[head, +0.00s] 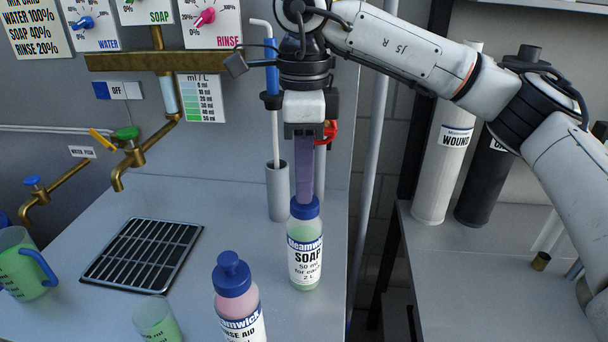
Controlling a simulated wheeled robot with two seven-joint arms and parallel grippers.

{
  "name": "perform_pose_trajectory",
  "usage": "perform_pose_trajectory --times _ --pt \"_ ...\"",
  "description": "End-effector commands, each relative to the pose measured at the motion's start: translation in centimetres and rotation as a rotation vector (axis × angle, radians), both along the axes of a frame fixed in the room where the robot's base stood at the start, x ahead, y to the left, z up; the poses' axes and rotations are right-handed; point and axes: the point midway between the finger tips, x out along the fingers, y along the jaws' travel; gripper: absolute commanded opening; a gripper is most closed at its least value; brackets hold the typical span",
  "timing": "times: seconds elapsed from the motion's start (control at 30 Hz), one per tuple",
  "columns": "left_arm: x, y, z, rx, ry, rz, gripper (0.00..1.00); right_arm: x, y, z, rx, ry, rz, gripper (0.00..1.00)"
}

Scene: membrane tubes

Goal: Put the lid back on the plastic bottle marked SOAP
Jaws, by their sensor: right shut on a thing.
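The plastic bottle marked SOAP (306,260) stands upright on the grey worktop, with green liquid inside. A blue lid (305,211) is at the top of its neck, in line with the bottle. I cannot tell whether it is fully seated. My right gripper (305,197) points straight down from above, its long purplish fingers shut on the lid. The fingers hide the lid's upper part. My left gripper is not in view.
A RINSE AID bottle (237,298) with a blue lid stands in front, left of the SOAP bottle. A green cup (156,320), a blue-handled jug (22,268) and a black drain grate (143,256) are further left. A grey holder (277,192) stands close behind.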

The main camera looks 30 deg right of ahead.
Motion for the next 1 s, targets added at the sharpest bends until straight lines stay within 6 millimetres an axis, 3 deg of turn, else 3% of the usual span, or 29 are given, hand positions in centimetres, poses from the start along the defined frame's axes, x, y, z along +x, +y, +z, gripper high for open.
perform_pose_trajectory --times 0.87,0.9,1.0 --pt "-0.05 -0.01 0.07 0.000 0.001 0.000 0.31 0.00 0.02 -0.01 0.001 0.000 0.000 0.00" --pt "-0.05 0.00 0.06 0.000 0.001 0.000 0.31 0.01 0.02 0.00 0.001 0.000 0.000 0.23" --pt "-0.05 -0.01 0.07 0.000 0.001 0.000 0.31 0.01 0.02 -0.01 0.001 0.000 0.000 0.40"
